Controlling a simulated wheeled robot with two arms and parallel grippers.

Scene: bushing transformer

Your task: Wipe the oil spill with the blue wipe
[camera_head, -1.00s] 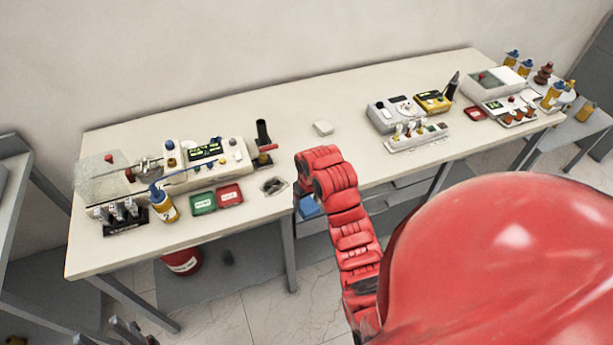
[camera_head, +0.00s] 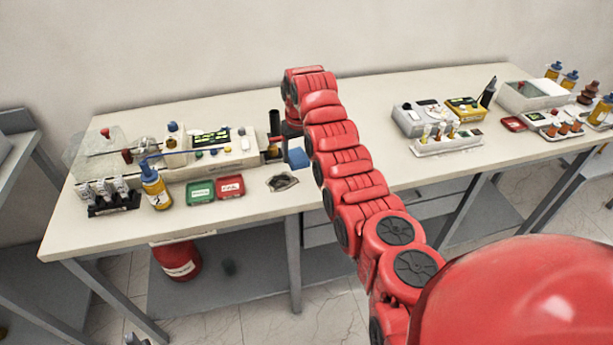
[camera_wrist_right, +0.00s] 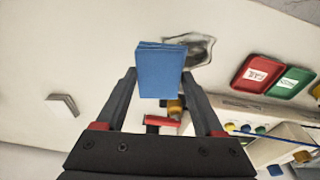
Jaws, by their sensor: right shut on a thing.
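The blue wipe (camera_head: 298,158) is a small folded pad above the table, beside my red right arm in the head view. In the right wrist view the blue wipe (camera_wrist_right: 160,72) sits between the fingertips of my right gripper (camera_wrist_right: 160,80), which is shut on it. The oil spill (camera_head: 282,183) is a dark, irregular patch near the table's front edge. The oil spill also shows in the right wrist view (camera_wrist_right: 198,50), partly hidden behind the wipe. In the head view the wipe appears just behind and right of the spill; its height above the table is unclear. My left gripper is not in view.
Green (camera_head: 201,191) and red (camera_head: 230,186) labelled trays lie left of the spill, with a yellow bottle (camera_head: 156,188) beyond. A test device (camera_head: 215,155) stands behind them. Instruments (camera_head: 425,115) occupy the table's right part. A white block (camera_wrist_right: 62,105) lies on the table.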

